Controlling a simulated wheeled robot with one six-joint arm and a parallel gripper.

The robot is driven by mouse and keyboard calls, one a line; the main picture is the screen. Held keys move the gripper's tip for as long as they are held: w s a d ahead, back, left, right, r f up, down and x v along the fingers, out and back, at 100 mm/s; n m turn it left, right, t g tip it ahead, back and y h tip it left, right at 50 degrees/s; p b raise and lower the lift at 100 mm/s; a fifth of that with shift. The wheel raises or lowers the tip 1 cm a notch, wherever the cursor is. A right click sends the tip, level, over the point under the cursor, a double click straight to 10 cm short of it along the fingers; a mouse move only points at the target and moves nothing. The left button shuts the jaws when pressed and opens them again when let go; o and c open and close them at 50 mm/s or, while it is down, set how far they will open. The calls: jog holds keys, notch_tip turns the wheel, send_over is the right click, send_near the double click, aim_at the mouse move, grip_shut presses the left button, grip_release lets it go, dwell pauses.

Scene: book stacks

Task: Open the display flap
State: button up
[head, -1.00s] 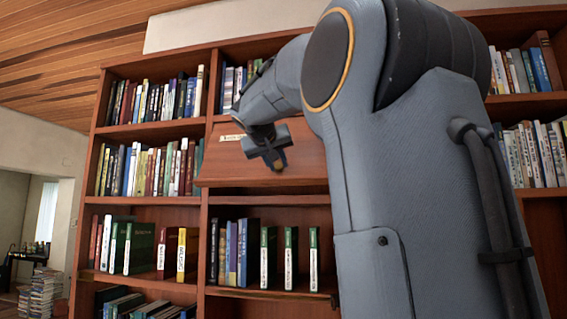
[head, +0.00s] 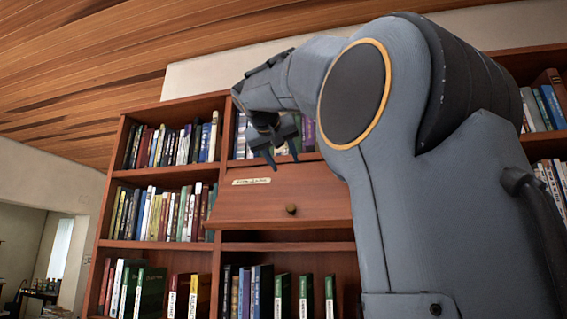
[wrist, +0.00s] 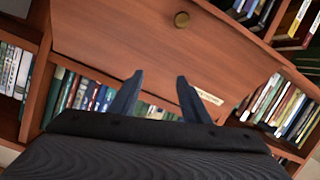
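In the wrist view the flap (wrist: 120,35) fills the middle, the knob (wrist: 182,19) is at the top, and my gripper (wrist: 158,80) shows two separated fingers. The right end of the flap is hidden behind my arm in the head view.
Rows of books (head: 164,214) fill the shelves left of the flap. More books (head: 250,292) stand on the shelf below, and some show above it. My own arm covers much of the right side of the head view.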

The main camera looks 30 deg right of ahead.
jog(key=shift+a, duration=0.1)
jog(key=b+v, duration=0.2)
jog(key=v, duration=0.5)
jog(key=shift+s+a+b, duration=0.2)
jog(key=shift+s+b, duration=0.15)
dwell(0.4)
